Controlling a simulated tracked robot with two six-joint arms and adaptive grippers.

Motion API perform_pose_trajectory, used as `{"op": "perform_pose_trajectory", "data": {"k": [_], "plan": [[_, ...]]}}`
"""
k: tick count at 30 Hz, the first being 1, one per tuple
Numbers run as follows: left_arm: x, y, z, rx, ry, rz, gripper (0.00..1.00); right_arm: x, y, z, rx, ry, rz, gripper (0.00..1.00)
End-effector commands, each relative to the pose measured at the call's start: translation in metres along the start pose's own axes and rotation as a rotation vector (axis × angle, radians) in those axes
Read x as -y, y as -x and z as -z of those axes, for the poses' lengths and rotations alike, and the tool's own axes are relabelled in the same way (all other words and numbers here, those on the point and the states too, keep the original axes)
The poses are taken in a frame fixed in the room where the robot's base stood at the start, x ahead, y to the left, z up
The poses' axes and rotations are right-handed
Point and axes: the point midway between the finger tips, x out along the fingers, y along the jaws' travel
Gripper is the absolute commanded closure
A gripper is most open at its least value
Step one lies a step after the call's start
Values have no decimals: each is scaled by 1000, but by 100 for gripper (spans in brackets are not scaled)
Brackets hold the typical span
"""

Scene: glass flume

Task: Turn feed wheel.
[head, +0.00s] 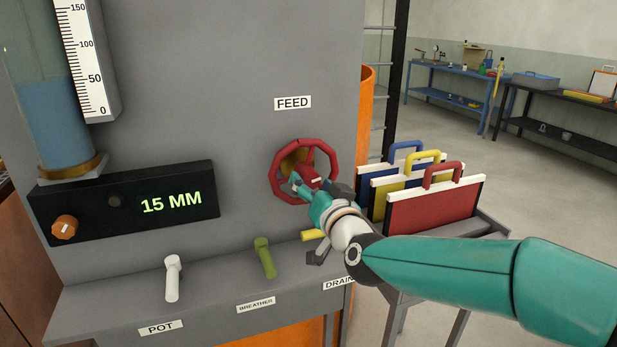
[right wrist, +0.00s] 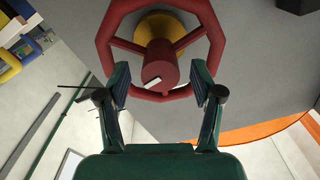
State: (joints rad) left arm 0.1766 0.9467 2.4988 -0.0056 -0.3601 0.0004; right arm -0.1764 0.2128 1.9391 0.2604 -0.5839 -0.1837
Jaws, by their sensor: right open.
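The red feed wheel (head: 274,172) stands on the grey panel below the FEED label (head: 293,103). It has a red hub with a white mark and a brass-coloured mount behind. My right gripper (head: 308,184) is at the wheel's lower front. In the right wrist view the wheel (right wrist: 104,40) fills the top middle. There the right gripper (right wrist: 160,80) is open, one finger on each side of the red hub (right wrist: 160,66), near the lower rim. I cannot tell whether the fingers touch the wheel. My left gripper is out of view.
A display (head: 170,203) reads 15 MM, beside an orange knob (head: 64,227). White (head: 172,280) and green (head: 265,258) levers stand on the ledge, with a yellow handle (head: 313,235) near my wrist. Blue, yellow and red-handled boards (head: 432,208) stand in a rack close right of the wheel.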

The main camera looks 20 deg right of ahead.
Motion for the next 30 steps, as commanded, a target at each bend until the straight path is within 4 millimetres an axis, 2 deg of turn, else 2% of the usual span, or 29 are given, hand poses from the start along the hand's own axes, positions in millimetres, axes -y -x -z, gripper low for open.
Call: {"op": "perform_pose_trajectory", "data": {"k": [6,15,17,27,30], "plan": [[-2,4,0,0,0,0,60,0,-19,1,-1,1,0,34],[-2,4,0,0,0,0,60,0,-21,0,-1,1,0,34],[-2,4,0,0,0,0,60,0,-20,0,-1,1,0,43],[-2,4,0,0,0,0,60,0,-20,0,-1,1,0,99],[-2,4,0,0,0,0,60,0,-20,1,-2,1,0,100]]}}
